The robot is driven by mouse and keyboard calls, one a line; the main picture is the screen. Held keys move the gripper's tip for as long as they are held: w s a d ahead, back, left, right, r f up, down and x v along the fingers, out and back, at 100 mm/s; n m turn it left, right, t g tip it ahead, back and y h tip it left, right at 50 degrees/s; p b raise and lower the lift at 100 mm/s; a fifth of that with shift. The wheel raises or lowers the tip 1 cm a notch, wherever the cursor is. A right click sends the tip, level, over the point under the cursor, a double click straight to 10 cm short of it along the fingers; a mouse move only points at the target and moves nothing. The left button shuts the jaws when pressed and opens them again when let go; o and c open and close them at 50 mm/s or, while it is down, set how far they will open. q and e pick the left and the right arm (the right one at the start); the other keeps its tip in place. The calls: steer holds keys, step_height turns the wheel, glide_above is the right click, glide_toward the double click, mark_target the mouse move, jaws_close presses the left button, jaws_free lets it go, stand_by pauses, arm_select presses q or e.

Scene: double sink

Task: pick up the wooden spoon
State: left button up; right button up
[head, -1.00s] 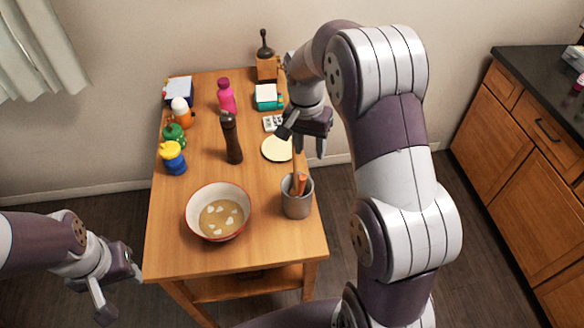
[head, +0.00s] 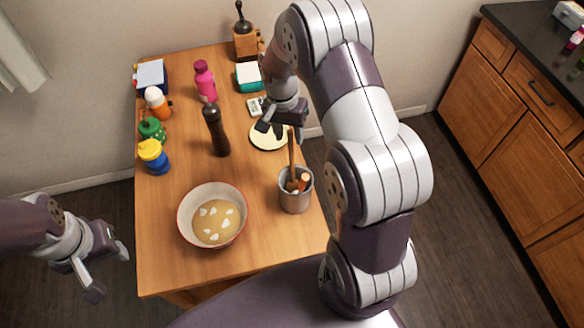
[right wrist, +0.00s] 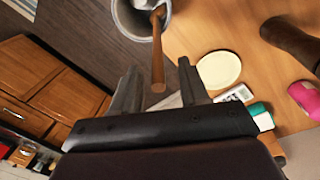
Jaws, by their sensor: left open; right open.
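The wooden spoon (head: 291,150) stands in a grey metal canister (head: 295,199), its handle sticking up out of the rim. My right gripper (head: 285,133) is open near the top of this handle. In the right wrist view the handle (right wrist: 158,50) runs from the canister (right wrist: 133,25) toward the open fingers (right wrist: 159,75), its end showing between them. I cannot tell how far apart in depth they are. My left gripper (head: 108,270) is open and empty, off the table's left edge.
The wooden table (head: 255,240) holds a bowl (head: 212,215) with food, a dark pepper mill (head: 216,130), a pale round disc (head: 268,136), a pink bottle (head: 205,82) and several condiment bottles at left. Other utensils share the canister.

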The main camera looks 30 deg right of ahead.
mark_target(291, 142)
steer(key=f, duration=0.2)
steer(key=f+p, duration=0.1)
steer(key=shift+s+d+f, duration=0.2)
steer(key=shift+s+f, duration=0.05)
jaws_close()
